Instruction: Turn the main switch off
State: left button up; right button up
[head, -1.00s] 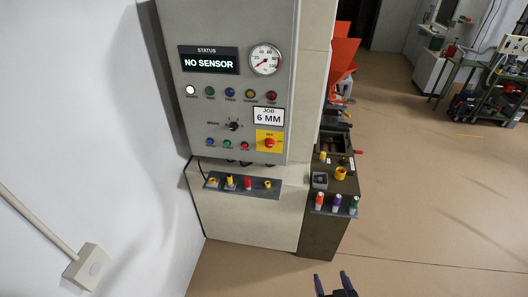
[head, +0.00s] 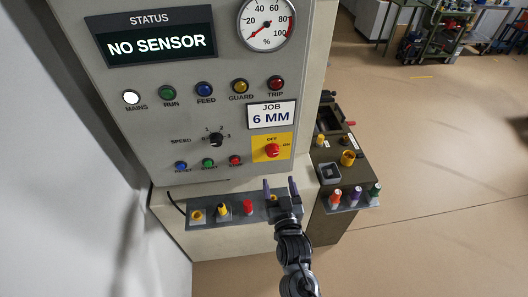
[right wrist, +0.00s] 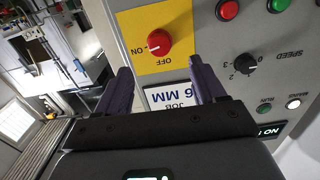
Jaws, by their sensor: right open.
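The main switch (head: 272,150) is a red knob on a yellow plate marked OFF and ON, low on the right of the grey panel. In the right wrist view the red knob (right wrist: 157,43) appears upside down, with a pale mark toward ON. My right gripper (head: 280,186) is open and empty, its two dark fingers pointing up at the panel just below the yellow plate. In the right wrist view the knob lies beyond and between the open fingertips (right wrist: 160,70), apart from them. My left gripper is not in view.
The white MAINS lamp (head: 131,97) is lit, and the status display (head: 155,38) reads NO SENSOR. A speed knob (head: 216,139) and small buttons sit left of the switch. A shelf (head: 207,223) with coloured pieces juts out below the panel.

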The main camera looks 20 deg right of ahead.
aim_at(273, 155)
jog(key=w, duration=0.3)
jog(key=w+d, duration=0.1)
jog(key=w, duration=0.5)
jog(key=shift+d+r, duration=0.2)
jog(key=shift+d, duration=0.2)
jog(key=shift+w+d, duration=0.15)
jog(key=shift+w, duration=0.7)
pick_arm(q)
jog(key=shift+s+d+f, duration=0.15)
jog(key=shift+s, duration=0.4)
pick_arm(e)
jog(key=c, duration=1)
pick_arm(q)
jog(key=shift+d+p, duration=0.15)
jog(key=shift+p, duration=0.15)
pick_arm(e)
jog(key=shift+c, duration=0.2)
